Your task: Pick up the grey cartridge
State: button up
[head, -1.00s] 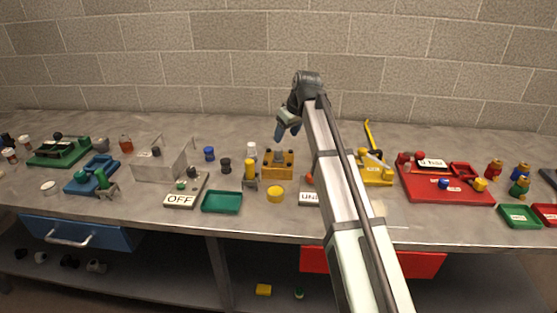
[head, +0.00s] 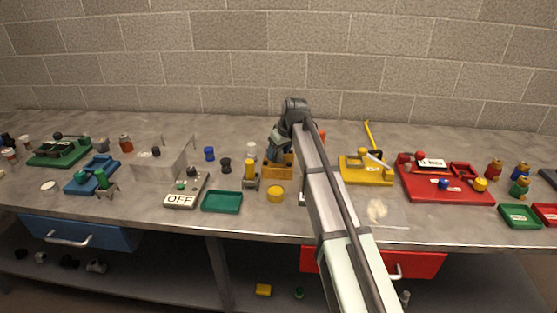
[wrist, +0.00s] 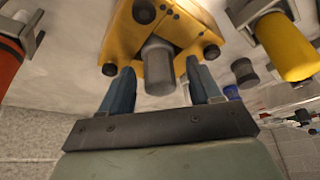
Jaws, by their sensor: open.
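The grey cartridge (wrist: 158,66) is a short grey cylinder standing out of a yellow holder block (wrist: 180,25) with dark round knobs. In the wrist view the two blue fingers of my gripper (wrist: 161,76) are open, one on each side of the cartridge, with a visible gap to each. In the head view my gripper (head: 277,155) is down at the yellow holder (head: 279,172) and hides the cartridge there.
A yellow cylinder in a grey stand (head: 251,173) is close left of the holder. Black (head: 225,165) and blue (head: 209,153) cylinders stand further left. An orange-red cylinder (wrist: 10,60) is on the other side. A green tray (head: 222,202) lies in front.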

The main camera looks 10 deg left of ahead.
jog(key=shift+f, duration=0.1)
jog(key=c, duration=1)
jog(key=shift+c, duration=0.2)
